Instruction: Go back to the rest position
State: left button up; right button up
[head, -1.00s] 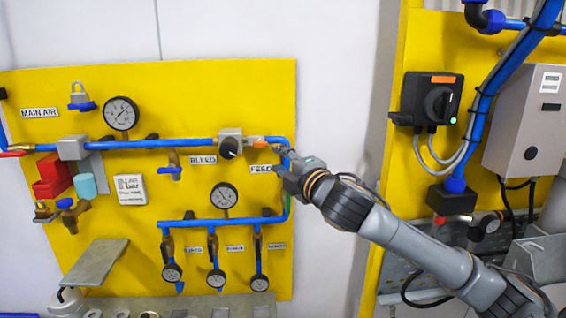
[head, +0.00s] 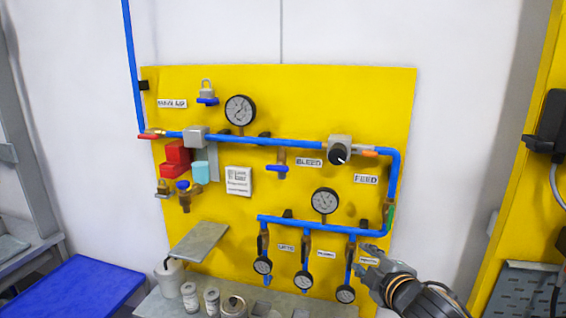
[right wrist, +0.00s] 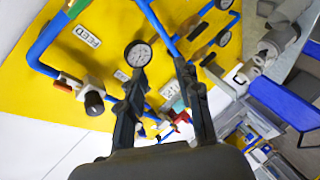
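My right gripper (head: 370,265) shows at the lower right of the yellow panel (head: 300,100) in the head view, in front of the panel's lower right part. In the right wrist view its two dark fingers (right wrist: 158,78) stand apart, with nothing held between them. The black knob (head: 339,154) near the FEED label (head: 366,179) is above the gripper and apart from it. The right forearm is mostly below the picture. My left gripper is not in view.
Blue pipes, gauges (head: 240,110) and valves stick out from the panel. A sloped grey plate (head: 199,242) and several small containers (head: 190,297) are below. A blue surface (head: 80,287) is at the lower left. White wall (head: 462,110) is bare right of the panel.

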jog(key=s+a+f+m+g, duration=0.1)
jog(key=s+f+m+g, duration=0.5)
jog(key=s+f, duration=1)
jog(key=s+d+f+m+g+h, duration=0.15)
jog(key=s+f+m, duration=0.3)
jog(key=s, duration=0.45)
jog(key=s+d+f+m+g+h, duration=0.1)
jog(key=s+d+f+m+g, duration=0.15)
jog(key=s+f, duration=0.55)
notch_tip(320, 180, down, 31)
jog(key=s+g+b, duration=0.2)
jog(key=b, duration=0.6)
jog(key=s+d+f+b, duration=0.1)
jog(key=s+f+b, duration=0.2)
jog(key=s+f, duration=0.5)
jog(key=s+d+f+g+b, duration=0.1)
jog(key=s+f+b, duration=0.2)
jog(key=s+f, duration=0.6)
notch_tip(320, 180, down, 7)
jog(key=shift+s+d, duration=0.1)
